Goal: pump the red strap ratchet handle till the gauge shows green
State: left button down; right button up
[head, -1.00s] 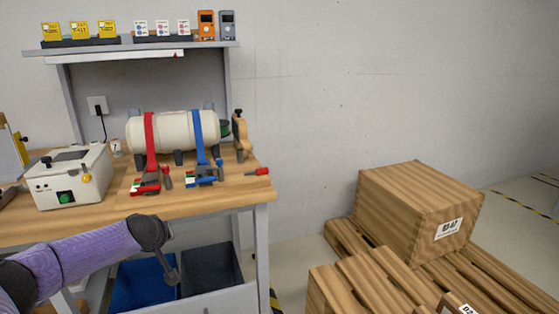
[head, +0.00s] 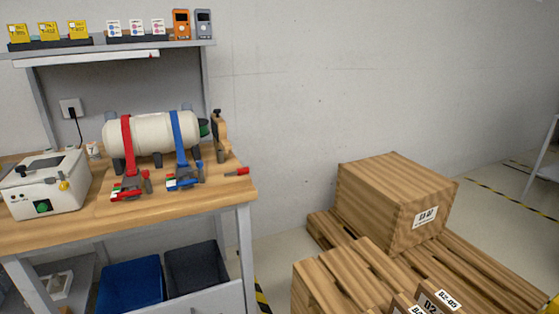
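The red strap (head: 127,144) runs over a cream cylinder (head: 152,134) lying on the wooden workbench (head: 80,225). Its red ratchet (head: 128,187) sits on the bench in front of the cylinder, with a grey upright part beside it. Small green and white marks show at the ratchet's left side, too small to read as a gauge. A blue strap (head: 180,138) with a blue ratchet (head: 185,180) is just to the right. Neither of my grippers is in view.
A white box with a green knob (head: 45,185) stands on the bench at left. A red-handled tool (head: 236,172) lies near the right edge. A blue bin (head: 132,288) and a dark bin (head: 197,275) sit below. Wooden crates (head: 395,205) and pallets stand at right.

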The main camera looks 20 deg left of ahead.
aim_at(135, 181)
jog(key=u, duration=1.35)
